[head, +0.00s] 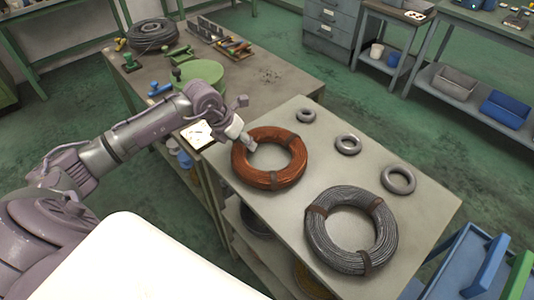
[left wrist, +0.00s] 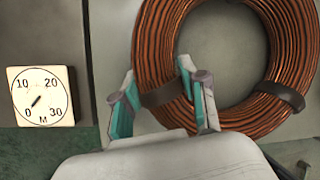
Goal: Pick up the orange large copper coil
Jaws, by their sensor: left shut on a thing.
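The large orange copper coil (head: 272,180) lies flat on the grey table, bound with dark bands. It also fills the upper right of the left wrist view (left wrist: 153,45). My left gripper (head: 249,143) reaches in from the left to the coil's upper left rim. In the left wrist view my left gripper (left wrist: 160,88) has one finger on the outer side of the ring and one at its inner side, shut on the coil near a dark band. The coil shows no clear gap above the table. My right gripper is not in view.
A large grey wire coil (head: 322,240) lies nearby on the same table (head: 425,225). Small grey rings (head: 347,144) line the far side. A dial (left wrist: 40,96) sits left of the coil in the wrist view. A workbench (head: 283,88) with tools stands behind.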

